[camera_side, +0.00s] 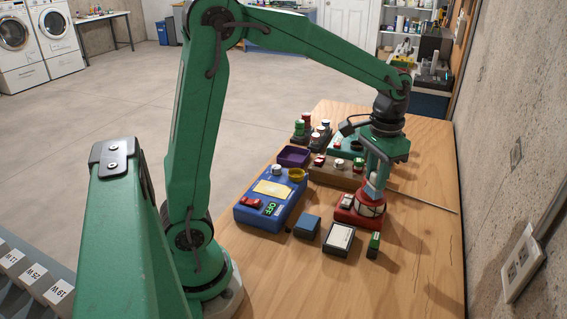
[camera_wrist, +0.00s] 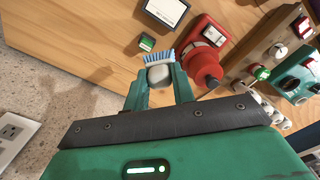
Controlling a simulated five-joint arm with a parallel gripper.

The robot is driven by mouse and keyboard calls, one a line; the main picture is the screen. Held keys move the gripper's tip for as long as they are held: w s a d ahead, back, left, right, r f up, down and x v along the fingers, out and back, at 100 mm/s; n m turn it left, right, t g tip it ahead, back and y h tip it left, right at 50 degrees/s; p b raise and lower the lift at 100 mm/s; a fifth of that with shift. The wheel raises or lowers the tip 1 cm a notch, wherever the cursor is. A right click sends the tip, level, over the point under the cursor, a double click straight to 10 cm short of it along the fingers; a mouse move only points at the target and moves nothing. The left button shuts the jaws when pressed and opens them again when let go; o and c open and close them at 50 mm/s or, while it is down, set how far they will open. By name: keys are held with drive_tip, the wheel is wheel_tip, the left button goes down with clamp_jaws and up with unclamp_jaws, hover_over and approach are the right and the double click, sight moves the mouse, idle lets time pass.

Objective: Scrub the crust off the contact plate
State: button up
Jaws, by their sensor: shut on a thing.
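My gripper (camera_wrist: 160,92) is shut on a small brush (camera_wrist: 158,70) with a pale grey body and blue-and-white bristles. The bristles point away from the gripper, toward the table. In the side view my gripper (camera_side: 374,178) is low over the right part of the table, beside or above a red unit (camera_side: 345,217); I cannot tell if the brush touches anything. The red unit shows in the wrist view (camera_wrist: 204,34) with a big red knob, right of the brush. I cannot make out for sure which part is the contact plate, or any crust.
A small blue block (camera_side: 307,227), a dark-framed panel (camera_side: 339,238) and a small green block (camera_side: 374,245) lie in front. More control units crowd behind. The front right tabletop (camera_side: 415,275) is clear.

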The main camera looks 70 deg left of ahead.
drive_tip(key=shift+a, duration=0.6)
drive_tip(key=s+a+f+n, duration=0.1)
drive_tip(key=s+a+n, duration=0.3)
drive_tip(key=a, duration=0.9)
drive_tip(key=s+a+f+n, duration=0.2)
drive_tip(key=s+a+n, duration=0.3)
drive_tip(key=s+a, duration=0.5)
drive_tip(key=a, duration=0.3)
drive_tip(key=shift+s+f, duration=0.2)
drive_tip(key=shift+f, duration=0.05)
